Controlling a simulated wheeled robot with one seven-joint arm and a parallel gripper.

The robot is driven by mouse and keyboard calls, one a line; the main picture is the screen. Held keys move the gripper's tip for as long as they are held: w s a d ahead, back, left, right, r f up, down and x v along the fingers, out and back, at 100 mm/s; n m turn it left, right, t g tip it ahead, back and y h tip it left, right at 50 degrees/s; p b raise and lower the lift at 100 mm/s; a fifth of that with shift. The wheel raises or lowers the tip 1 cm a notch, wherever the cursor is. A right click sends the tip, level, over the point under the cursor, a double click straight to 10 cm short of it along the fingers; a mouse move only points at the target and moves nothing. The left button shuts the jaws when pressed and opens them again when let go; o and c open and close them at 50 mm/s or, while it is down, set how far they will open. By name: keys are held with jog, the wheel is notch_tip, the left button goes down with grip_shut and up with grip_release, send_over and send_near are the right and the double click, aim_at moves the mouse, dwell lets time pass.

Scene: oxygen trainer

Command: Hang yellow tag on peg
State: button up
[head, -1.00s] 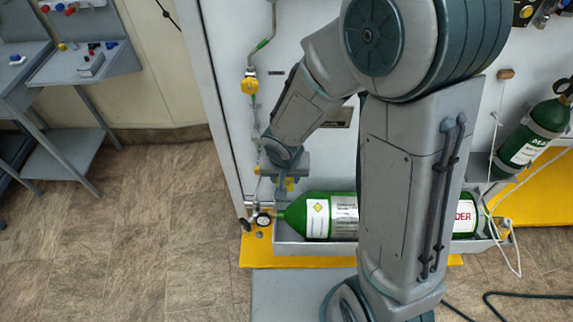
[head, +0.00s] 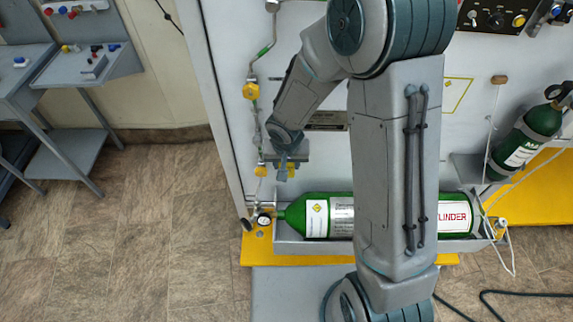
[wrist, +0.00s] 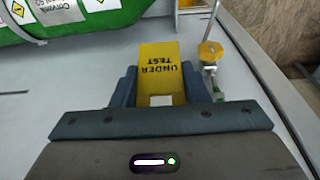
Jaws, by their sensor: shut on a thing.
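The yellow tag (wrist: 161,72) with black "UNDER TEST" lettering, upside down in the wrist view, is between the fingers of my gripper (wrist: 158,88). The gripper is shut on it, and the tag sticks out beyond the fingers. In the head view my gripper (head: 284,172) is in front of the white panel, above the neck end of the large green cylinder (head: 315,207). The tag is barely visible there. I cannot pick out the peg for certain in either view.
A pipe with yellow fittings (head: 251,91) runs down the panel to the gripper's left; a yellow knob (wrist: 210,50) shows close beside the tag. A gauge (head: 264,219) is by the cylinder neck. A small brown block (head: 500,79) with a cord is at right.

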jog(key=shift+w+f, duration=0.2)
jog(key=shift+w, duration=0.5)
jog(key=shift+w+f, duration=0.2)
jog(key=shift+w, duration=0.5)
jog(key=shift+w+f, duration=0.2)
jog(key=shift+w, duration=0.5)
jog(key=o, duration=1)
jog(key=shift+o, duration=0.2)
jog(key=p+v, duration=0.1)
jog(key=v, duration=1.3)
